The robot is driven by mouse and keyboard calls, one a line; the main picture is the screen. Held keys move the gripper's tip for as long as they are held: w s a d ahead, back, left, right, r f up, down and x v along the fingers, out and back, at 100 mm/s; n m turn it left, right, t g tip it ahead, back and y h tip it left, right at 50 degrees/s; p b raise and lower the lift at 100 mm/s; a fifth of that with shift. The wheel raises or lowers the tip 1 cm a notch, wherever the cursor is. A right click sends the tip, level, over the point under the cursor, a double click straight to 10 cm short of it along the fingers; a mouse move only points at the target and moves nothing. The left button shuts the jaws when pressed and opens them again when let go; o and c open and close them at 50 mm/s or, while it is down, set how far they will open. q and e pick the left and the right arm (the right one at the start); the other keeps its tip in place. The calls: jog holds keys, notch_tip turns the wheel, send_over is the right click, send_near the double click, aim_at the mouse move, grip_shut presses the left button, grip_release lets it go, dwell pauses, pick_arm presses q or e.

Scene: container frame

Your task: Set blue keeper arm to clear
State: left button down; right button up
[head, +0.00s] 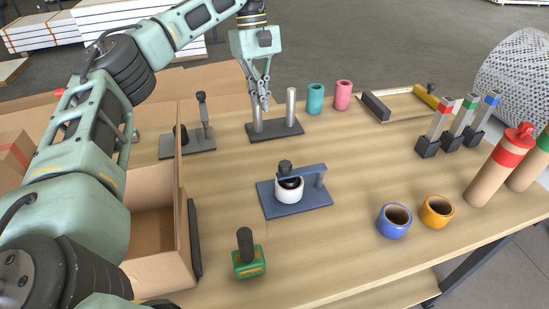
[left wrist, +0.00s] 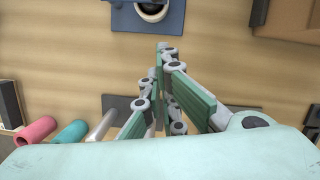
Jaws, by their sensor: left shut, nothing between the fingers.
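The blue keeper arm (head: 302,172) is a flat bar on a blue base plate (head: 318,198) in the middle of the table. It reaches from a post at its right across the top of a white ring (head: 289,191), with a dark knob above the ring. The blue fixture is cut off at the top of the left wrist view (left wrist: 173,22). My left gripper (head: 265,106) is shut and empty, behind the fixture and over a dark plate with posts (head: 275,131). Its closed fingertips point toward the fixture in the left wrist view (left wrist: 159,48). My right gripper is not in view.
A green block with a dark handle (head: 249,262) stands in front. Blue (head: 394,221) and yellow (head: 437,212) cups stand right. Teal (head: 315,99) and pink (head: 343,95) cylinders stand behind. A cardboard box (head: 155,240) is at left. Table around the blue base is clear.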

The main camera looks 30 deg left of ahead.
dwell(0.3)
pick_arm(q)
jog(key=shift+f, duration=0.1)
jog(key=s+d+f+p, duration=0.2)
jog(key=d+f, duration=0.3)
jog(key=f, duration=0.4)
jog(key=shift+s+d+f, duration=0.3)
jog(key=shift+s, duration=0.3)
jog(key=shift+d, duration=0.1)
